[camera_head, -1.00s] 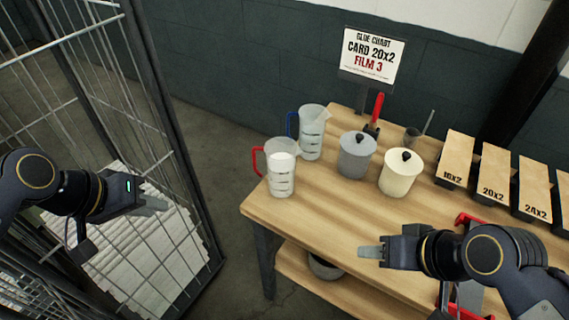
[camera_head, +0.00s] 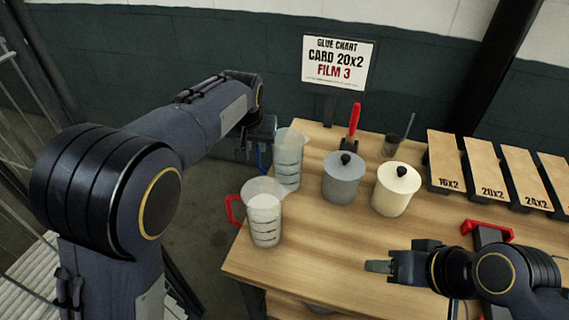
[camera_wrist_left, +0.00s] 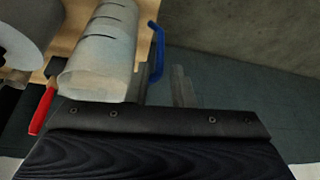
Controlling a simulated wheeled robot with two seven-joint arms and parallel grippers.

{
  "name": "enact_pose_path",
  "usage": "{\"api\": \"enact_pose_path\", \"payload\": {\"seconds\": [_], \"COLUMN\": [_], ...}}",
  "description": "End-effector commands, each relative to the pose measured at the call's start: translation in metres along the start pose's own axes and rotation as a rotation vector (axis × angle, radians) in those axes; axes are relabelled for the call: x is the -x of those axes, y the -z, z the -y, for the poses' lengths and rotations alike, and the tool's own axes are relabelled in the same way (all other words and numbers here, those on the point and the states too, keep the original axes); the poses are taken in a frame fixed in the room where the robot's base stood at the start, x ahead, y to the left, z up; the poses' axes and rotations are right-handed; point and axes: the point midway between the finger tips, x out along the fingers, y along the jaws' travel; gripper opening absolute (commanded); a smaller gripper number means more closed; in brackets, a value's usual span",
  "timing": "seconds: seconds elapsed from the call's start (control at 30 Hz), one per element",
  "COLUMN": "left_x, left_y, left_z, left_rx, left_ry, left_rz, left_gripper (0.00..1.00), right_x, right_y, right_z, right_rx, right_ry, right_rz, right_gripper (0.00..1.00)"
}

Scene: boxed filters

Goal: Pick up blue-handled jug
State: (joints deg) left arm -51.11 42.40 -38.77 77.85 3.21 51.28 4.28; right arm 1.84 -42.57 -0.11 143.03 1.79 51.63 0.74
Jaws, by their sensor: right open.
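The blue-handled jug (camera_head: 288,160) is a clear, marked jug standing upright at the table's back left. It also fills the upper left of the left wrist view (camera_wrist_left: 102,45), with its blue handle (camera_wrist_left: 157,50) on its right side. My left gripper (camera_wrist_left: 162,84) is open beside the jug. The handle lies ahead of the gap between its fingers, and I cannot tell whether they touch it. In the head view, the left gripper's fingers are mostly hidden. My right gripper (camera_head: 378,266) is open and empty above the table's front.
A red-handled jug (camera_head: 265,218) with white contents stands just in front. A grey lidded pot (camera_head: 342,182) and a cream lidded pot (camera_head: 393,190) stand to the right. A sign (camera_head: 336,62) and a red-handled tool (camera_head: 354,120) are behind. Boxed filters (camera_head: 447,160) line the right.

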Motion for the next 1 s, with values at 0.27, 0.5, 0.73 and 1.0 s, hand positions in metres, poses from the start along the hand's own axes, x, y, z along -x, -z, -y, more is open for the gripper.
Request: {"api": "enact_pose_path", "payload": {"seconds": [0.27,0.5,0.73,1.0], "left_x": [-0.041,-0.05,-0.049,-0.049], "left_y": [-0.001,-0.001,-0.001,-0.001], "left_z": [0.0,0.0,0.0,0.0], "left_rx": [0.0,-0.001,0.0,0.0], "left_ry": [0.001,-0.001,-0.001,-0.001], "left_rz": [0.003,0.0,0.0,0.001], "left_gripper": [0.22,0.22,0.05,0.0], "right_x": [0.004,0.004,0.004,0.004], "right_y": [0.002,0.002,0.002,0.002], "right_z": [0.002,0.002,0.002,0.002], "right_rx": [0.0,0.0,0.0,0.0], "right_ry": [0.0,0.0,0.0,0.0], "right_rz": [0.0,0.0,0.0,0.0], "right_gripper": [0.43,0.43,0.43,0.43]}}
